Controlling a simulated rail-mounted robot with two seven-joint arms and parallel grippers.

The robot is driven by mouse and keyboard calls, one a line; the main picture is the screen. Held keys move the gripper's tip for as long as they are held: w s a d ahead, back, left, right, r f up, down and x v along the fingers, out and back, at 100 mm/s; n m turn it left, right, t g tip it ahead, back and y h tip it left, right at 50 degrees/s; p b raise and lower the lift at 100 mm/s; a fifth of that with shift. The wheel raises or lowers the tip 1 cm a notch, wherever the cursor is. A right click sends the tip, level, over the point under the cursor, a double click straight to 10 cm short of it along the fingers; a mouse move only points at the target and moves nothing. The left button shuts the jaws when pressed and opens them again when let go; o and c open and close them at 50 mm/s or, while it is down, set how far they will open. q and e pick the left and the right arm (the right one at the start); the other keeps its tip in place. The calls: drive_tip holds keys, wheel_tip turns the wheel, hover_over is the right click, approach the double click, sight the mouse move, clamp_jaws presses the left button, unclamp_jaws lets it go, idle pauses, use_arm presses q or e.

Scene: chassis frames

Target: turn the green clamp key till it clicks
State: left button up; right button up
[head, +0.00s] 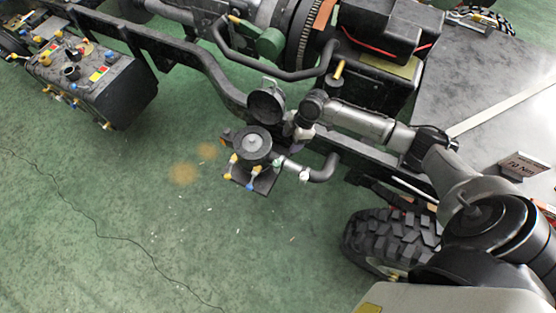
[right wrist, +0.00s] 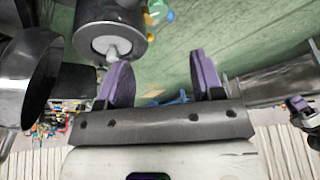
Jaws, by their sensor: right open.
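I cannot clearly make out the green clamp key. A green block (head: 268,42) sits beside the toothed wheel at the top of the head view, but I cannot tell whether it is the key. My right gripper (head: 297,122) is small and partly lost among dark parts there, beside the dark cup (head: 266,104) and the round canister (head: 253,141). In the right wrist view its two purple fingers (right wrist: 160,80) are apart with nothing between them. The canister (right wrist: 112,28) is just beyond the left finger and the cup (right wrist: 30,75) is farther left. My left gripper is out of view.
A curved pipe (head: 322,170) and a bracket with coloured knobs (head: 250,180) lie below the canister. The chassis rail (head: 205,62), a black tyre (head: 392,240) and a dark box (head: 90,85) stand around. The green floor at lower left is mostly free.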

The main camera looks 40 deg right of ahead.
sight(278, 162)
drive_tip(key=shift+n, duration=0.8)
drive_tip(key=b+x, duration=0.2)
drive_tip(key=x, duration=1)
drive_tip(key=shift+w+d+f, duration=0.1)
drive_tip(key=shift+f, duration=0.05)
drive_tip(key=shift+a+f+b, duration=0.3)
drive_tip(key=shift+f, duration=0.35)
drive_tip(key=c, duration=0.9)
